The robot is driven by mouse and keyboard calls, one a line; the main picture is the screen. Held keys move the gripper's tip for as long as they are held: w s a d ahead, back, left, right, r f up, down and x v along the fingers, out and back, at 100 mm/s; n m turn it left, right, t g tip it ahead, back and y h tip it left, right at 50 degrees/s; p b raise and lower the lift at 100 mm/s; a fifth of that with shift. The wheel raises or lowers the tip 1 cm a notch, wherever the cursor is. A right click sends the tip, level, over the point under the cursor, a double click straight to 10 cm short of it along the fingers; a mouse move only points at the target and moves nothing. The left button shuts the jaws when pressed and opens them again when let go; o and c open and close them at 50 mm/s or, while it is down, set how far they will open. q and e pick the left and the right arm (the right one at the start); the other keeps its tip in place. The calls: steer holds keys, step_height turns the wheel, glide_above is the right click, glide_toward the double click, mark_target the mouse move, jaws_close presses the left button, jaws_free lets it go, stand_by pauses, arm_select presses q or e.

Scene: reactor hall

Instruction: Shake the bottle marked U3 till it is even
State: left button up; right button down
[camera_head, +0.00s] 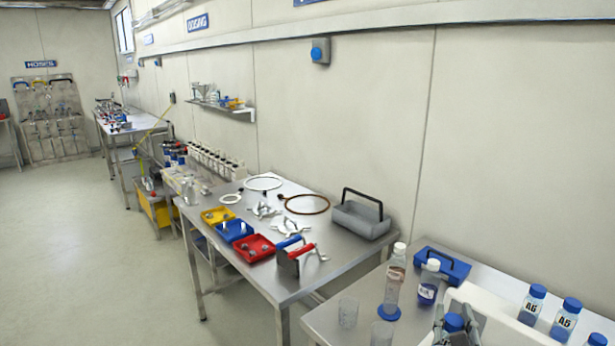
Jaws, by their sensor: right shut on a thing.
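My right gripper (458,320) is at the bottom edge of the head view, low over the near bench. It is shut on a blue-capped bottle (453,323). Only the cap and top of this bottle show between the fingers. Its label and contents are hidden, so I cannot read a U3 mark or tell whether the contents are even. My left gripper is not in view.
Several blue-capped bottles (532,305) stand at right. A table (345,255) with trays lies beyond.

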steer(key=s+a+f+n+y, duration=0.3)
steer(key=s+a+f+y, duration=0.2)
steer(key=s+a, duration=0.25)
step_height(320, 180, up, 4)
steer(key=r+p, duration=0.1)
steer(key=p, duration=0.4)
steer(key=shift+n+t+y, duration=0.3)
steer(key=shift+t, duration=0.1)
steer(key=f, duration=0.5)
steer(key=shift+s+f, duration=0.15)
steer(key=shift+s, duration=0.2)
stand_by(1.6)
